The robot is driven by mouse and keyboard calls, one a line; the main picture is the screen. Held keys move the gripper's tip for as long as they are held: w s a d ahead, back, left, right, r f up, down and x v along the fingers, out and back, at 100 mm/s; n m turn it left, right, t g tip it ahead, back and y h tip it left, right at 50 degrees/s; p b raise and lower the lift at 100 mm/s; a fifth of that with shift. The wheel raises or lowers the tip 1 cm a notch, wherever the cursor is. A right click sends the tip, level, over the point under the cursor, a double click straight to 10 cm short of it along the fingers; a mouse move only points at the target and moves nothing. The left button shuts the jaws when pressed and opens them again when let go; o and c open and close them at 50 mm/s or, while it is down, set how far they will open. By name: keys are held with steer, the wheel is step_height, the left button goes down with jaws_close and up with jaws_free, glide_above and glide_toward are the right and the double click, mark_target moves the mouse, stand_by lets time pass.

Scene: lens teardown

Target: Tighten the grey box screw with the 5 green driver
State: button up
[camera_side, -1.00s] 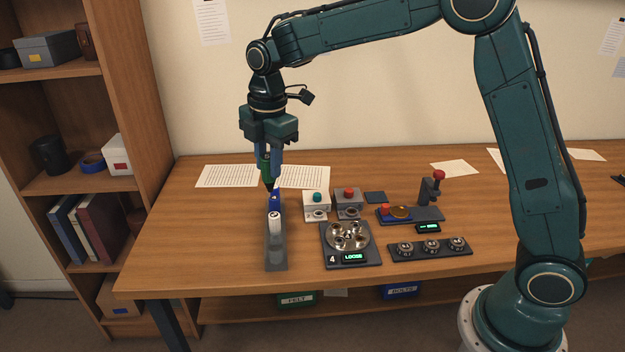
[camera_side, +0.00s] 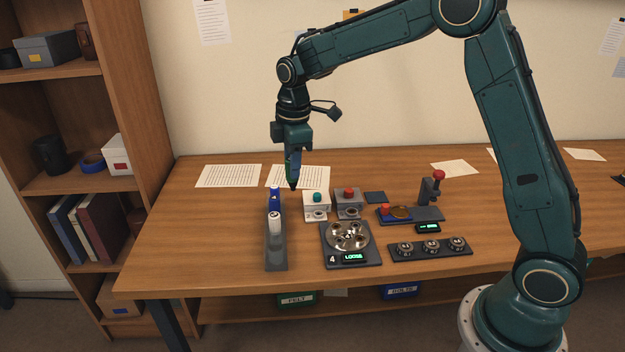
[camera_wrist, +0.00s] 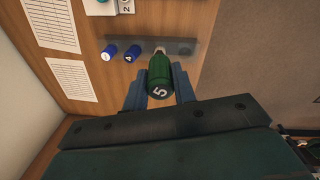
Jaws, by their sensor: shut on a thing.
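My gripper (camera_side: 292,176) is shut on the green driver (camera_side: 288,171). It holds the driver upright, with the dark tip pointing down, in the air above the back of the table. In the wrist view the driver (camera_wrist: 159,75) shows a white 5 on its end, between the fingers. The grey box (camera_side: 348,208) has a red top and a round metal part at its front. It stands to the right of and below the driver tip in the side view, clear of it. I cannot make out its screw clearly.
A grey driver rack (camera_side: 276,256) holds blue drivers (camera_side: 274,194) and a white-topped one. A white box (camera_side: 316,210) with a teal top stands left of the grey box. A round metal-cup fixture (camera_side: 347,236) reads 4 and LOOSE. A red-knobbed lever (camera_side: 438,176) rises at right.

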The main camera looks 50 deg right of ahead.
steer(key=s+d+f+m, duration=0.2)
steer(key=d+f+m, duration=0.3)
steer(key=d+m, duration=0.3)
steer(key=s+d+f+m, duration=0.3)
steer(key=d+m, duration=0.4)
steer(key=d, duration=0.3)
steer(key=shift+d+f+m, duration=0.3)
steer(key=shift+f+m, duration=0.1)
steer(key=shift+f, duration=0.45)
steer(key=shift+f+n, duration=0.1)
steer(key=shift+n, duration=0.3)
step_height(320, 180, down, 4)
steer(key=n, duration=1)
steer(key=n+g+y, duration=0.1)
steer(key=n, duration=0.9)
steer(key=shift+w+d+n, duration=0.15)
steer(key=shift+n, duration=0.15)
steer(key=shift+f, duration=0.15)
steer(key=shift+f, duration=0.7)
stand_by(0.3)
